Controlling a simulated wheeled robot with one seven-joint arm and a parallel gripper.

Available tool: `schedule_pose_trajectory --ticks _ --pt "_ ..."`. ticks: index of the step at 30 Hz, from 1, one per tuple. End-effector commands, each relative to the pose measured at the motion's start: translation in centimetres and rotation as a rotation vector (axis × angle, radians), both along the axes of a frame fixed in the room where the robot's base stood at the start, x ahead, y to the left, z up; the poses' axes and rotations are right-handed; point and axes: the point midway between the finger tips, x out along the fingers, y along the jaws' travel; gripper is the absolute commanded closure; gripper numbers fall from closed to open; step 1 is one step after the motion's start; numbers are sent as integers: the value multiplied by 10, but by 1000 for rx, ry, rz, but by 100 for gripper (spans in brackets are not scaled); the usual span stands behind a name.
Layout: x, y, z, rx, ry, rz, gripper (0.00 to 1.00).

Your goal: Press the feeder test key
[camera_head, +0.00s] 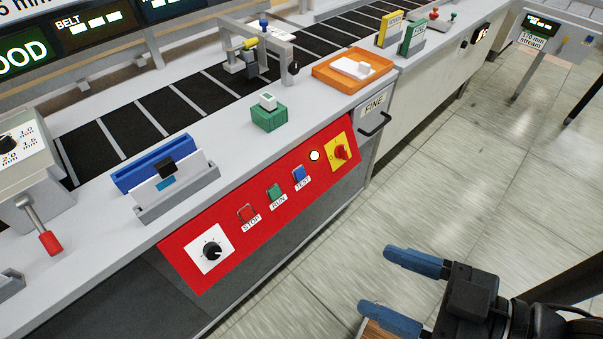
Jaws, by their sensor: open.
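The blue key labelled TEST (299,175) sits on the red control panel (229,232) on the front of the machine. Left of it are a green RUN key (275,192) and a red STOP key (247,213). My gripper (392,283) is at the lower right, with its two blue fingers spread apart and nothing between them. It is in front of the machine, over the floor, apart from the panel and to the right of and below the TEST key in the picture.
A black dial (211,250) and a red knob on a yellow plate (341,152) share the panel. A blue holder (155,168), a green block (269,118) and an orange tray (330,75) stand on the ledge above.

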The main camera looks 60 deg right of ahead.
Motion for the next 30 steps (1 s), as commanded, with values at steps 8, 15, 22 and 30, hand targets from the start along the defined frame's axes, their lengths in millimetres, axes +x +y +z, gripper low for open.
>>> schedule_pose_trajectory --ticks 8,15,22,30 --pt "0 0 0 0 0 0 53" --pt "0 0 0 0 0 0 76" --pt "0 0 0 0 0 0 98" --pt "0 0 0 0 0 0 100"
